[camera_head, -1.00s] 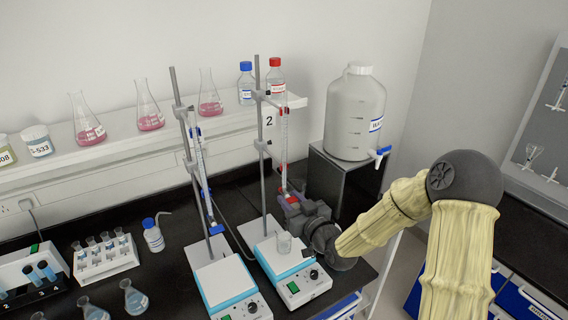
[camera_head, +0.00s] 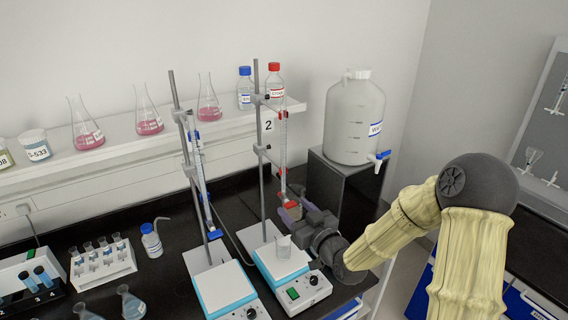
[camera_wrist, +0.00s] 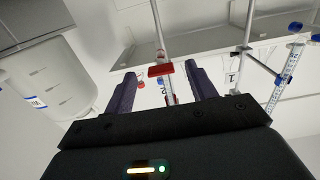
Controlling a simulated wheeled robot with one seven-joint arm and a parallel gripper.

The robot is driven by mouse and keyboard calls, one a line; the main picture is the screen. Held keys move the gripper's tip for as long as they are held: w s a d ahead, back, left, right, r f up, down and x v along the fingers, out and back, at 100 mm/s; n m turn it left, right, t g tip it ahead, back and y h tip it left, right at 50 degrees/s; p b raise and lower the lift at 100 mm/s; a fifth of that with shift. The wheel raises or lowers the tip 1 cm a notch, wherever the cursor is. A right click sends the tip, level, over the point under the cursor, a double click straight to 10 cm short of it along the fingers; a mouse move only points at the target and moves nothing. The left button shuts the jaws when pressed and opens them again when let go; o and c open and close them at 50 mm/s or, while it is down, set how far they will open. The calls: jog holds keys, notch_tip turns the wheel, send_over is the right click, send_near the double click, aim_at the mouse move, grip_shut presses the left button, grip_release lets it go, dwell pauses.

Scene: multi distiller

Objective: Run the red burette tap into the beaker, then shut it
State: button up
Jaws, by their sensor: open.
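The red burette tap (camera_wrist: 161,70) shows in the wrist view between and a little beyond the two fingertips of my open gripper (camera_wrist: 158,75). In the head view the red tap (camera_head: 283,196) is at the lower end of the right burette (camera_head: 283,140), clamped to a stand. My gripper (camera_head: 289,208) is close beside it there, partly covering it. I cannot tell whether the fingers touch the tap. The small clear beaker (camera_head: 283,246) stands on the right stirrer plate (camera_head: 274,262), below the burette. Its contents are too small to tell.
A second burette with a blue tap (camera_head: 209,198) stands to the left over another stirrer plate (camera_head: 222,287). A large white carboy (camera_head: 353,118) sits on a black box behind my arm. A shelf (camera_head: 120,145) with flasks and bottles runs along the wall.

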jog(key=b+v, duration=1.4)
jog(key=b, duration=0.1)
jog(key=shift+s+d, duration=0.25)
jog(key=shift+s, duration=0.05)
jog(key=shift+s+a, duration=0.1)
jog(key=d+f+m+g+h+p, duration=0.45)
jog(key=d+f+h+p, duration=0.2)
jog(key=h, duration=0.25)
jog(key=s+f+m+g+h+p, duration=0.1)
jog(key=s+f+m+g+p, duration=0.1)
jog(key=s+g, duration=0.6)
jog(key=s+f+p, duration=0.1)
jog(key=s+p, duration=0.1)
jog(key=s, duration=0.1)
jog(key=shift+d+f, duration=0.35)
jog(key=shift+f, duration=0.05)
